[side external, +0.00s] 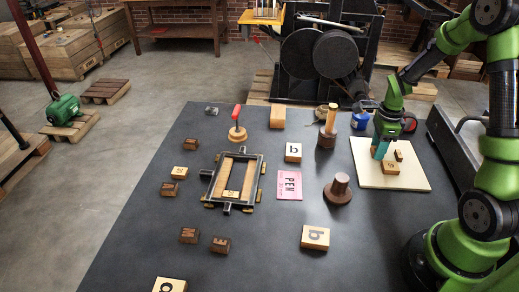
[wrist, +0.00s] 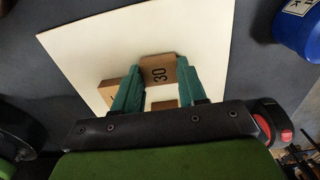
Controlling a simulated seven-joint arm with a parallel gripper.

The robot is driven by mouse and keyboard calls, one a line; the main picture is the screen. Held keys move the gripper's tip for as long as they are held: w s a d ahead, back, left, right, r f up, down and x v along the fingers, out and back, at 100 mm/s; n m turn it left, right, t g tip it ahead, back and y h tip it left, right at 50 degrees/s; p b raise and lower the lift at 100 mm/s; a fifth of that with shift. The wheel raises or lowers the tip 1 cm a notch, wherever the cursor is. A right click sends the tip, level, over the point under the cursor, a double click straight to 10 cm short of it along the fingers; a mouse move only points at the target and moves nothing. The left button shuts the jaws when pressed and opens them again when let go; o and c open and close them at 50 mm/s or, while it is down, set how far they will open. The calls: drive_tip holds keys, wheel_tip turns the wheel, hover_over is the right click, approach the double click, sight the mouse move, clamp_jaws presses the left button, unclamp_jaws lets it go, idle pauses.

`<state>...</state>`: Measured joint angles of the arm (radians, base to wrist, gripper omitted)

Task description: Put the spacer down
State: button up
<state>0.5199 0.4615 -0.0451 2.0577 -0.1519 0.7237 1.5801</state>
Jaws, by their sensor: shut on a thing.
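A tan wooden block marked "30" (wrist: 158,72), which I take to be the spacer, sits between the teal fingertips of my gripper (wrist: 156,82) in the wrist view. My gripper is shut on it, over the cream board (wrist: 75,45). In the side view my gripper (side external: 380,149) is low over the cream board (side external: 415,180), at its left part. Wooden blocks (side external: 391,168) show close by the fingers there. I cannot tell whether the held block touches the board.
Another wooden block (wrist: 107,92) lies beside the left finger in the wrist view. A blue tin (side external: 360,120) stands behind the board. A framed form (side external: 208,190) and several letter blocks lie farther left.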

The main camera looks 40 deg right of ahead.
drive_tip(key=shift+f, duration=0.1)
drive_tip(key=o, duration=0.7)
drive_tip(key=shift+o, duration=0.2)
wheel_tip(320, 180, up, 12)
drive_tip(key=s+a+r+n+t, duration=0.2)
drive_tip(key=a+r+n, duration=0.1)
drive_tip(key=a+n, duration=0.4)
drive_tip(key=s+a+r+n+t+y, duration=0.1)
drive_tip(key=s+a+r+n+t, duration=0.1)
drive_tip(key=a+n, duration=0.6)
drive_tip(key=s+a+r+n+t+y, duration=0.1)
drive_tip(key=s+a+r+n+t, duration=0.2)
drive_tip(key=a+r+n, duration=0.3)
drive_tip(key=shift+s+a+n, duration=0.3)
drive_tip(key=shift+a+n, duration=0.55)
drive_tip(key=shift+n, duration=0.15)
